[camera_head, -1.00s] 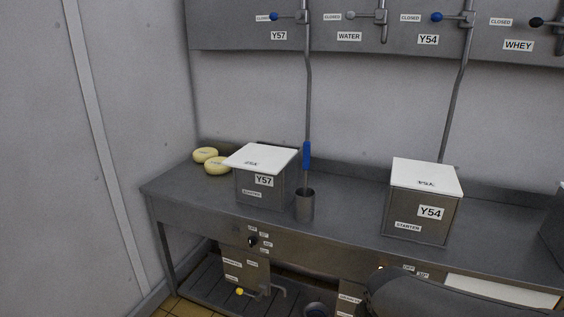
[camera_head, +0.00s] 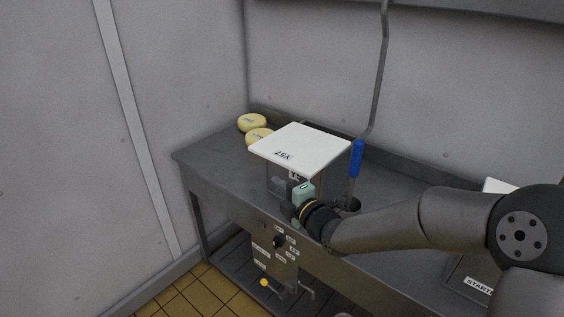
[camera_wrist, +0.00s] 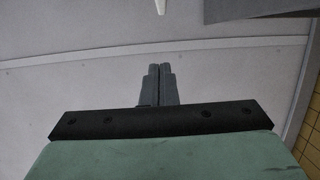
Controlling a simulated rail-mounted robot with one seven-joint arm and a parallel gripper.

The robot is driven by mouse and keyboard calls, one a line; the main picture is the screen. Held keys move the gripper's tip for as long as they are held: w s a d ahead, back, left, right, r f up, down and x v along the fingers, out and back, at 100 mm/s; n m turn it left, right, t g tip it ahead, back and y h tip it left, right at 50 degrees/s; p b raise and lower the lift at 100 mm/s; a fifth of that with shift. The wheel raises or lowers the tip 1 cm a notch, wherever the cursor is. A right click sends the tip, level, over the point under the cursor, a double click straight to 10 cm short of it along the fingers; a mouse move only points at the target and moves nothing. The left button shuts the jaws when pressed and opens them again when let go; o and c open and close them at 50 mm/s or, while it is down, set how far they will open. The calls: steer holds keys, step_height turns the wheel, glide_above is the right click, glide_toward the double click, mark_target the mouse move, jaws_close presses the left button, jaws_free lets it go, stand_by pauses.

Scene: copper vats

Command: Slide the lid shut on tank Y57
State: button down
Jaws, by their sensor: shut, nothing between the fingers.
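Tank Y57 (camera_head: 278,172) is a grey metal box on the bench, partly hidden by my gripper. Its white lid (camera_head: 300,146), marked Y57, lies flat on top and sticks out past the tank on the left. My gripper (camera_head: 277,183) is in front of the tank's face, below the lid's near edge. In the wrist view its two grey fingers (camera_wrist: 159,70) are together with nothing between them. I cannot tell whether the fingers touch the tank. A white tip at the top of the wrist view may be the lid's corner.
Two yellow cheeses (camera_head: 257,137) lie left of the tank, one close to it. A blue-handled tool (camera_head: 357,158) stands in a metal cup to the right. Another white-lidded tank (camera_head: 493,187) is behind my arm. The bench's left end (camera_head: 205,152) is clear.

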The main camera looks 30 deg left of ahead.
steer(key=w+a+p, duration=0.3)
steer(key=w+a, duration=0.3)
steer(key=shift+w, duration=0.35)
